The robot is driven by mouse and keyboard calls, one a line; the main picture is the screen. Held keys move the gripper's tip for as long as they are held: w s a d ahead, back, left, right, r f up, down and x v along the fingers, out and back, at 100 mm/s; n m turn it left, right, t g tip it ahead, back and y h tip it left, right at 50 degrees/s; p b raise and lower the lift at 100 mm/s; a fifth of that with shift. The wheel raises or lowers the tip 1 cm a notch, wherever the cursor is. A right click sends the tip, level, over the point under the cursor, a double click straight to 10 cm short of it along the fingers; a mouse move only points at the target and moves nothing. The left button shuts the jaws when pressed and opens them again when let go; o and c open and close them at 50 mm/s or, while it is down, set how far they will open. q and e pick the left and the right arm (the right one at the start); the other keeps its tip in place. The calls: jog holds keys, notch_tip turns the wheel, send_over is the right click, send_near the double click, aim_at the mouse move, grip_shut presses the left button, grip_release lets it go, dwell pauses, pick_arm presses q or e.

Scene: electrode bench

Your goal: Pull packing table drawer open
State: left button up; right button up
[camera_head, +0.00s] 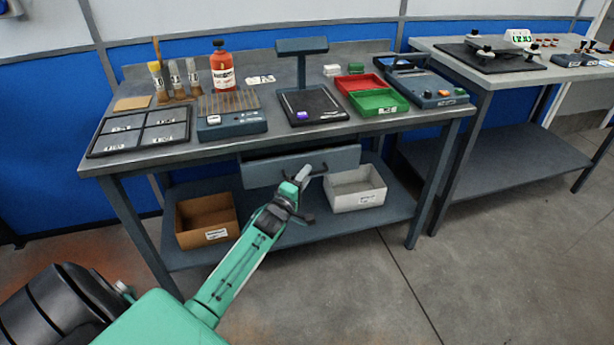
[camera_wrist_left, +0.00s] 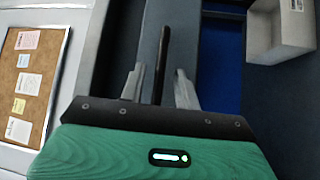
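The packing table (camera_head: 225,153) stands ahead with its grey drawer (camera_head: 262,174) under the top. The drawer stands partly out, with a dark gap above its front. My left gripper (camera_head: 304,176) is at the drawer front by its dark handle. In the left wrist view, the dark handle bar (camera_wrist_left: 162,62) lies between the two fingers of the left gripper (camera_wrist_left: 159,80). The fingers are apart, with a gap on both sides of the bar. My left arm hides part of the lower shelf. My right gripper is not in view.
A brown box (camera_head: 207,221) and a white box (camera_head: 355,188) stand on the lower shelf (camera_head: 280,240). Brushes, an orange bottle (camera_head: 222,68), a scale (camera_head: 312,104) and red and green trays (camera_head: 378,102) sit on top. The floor in front is clear.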

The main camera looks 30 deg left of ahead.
pick_arm(q)
jog(key=shift+w+r, duration=0.15)
jog(key=shift+w, duration=0.6)
grip_shut()
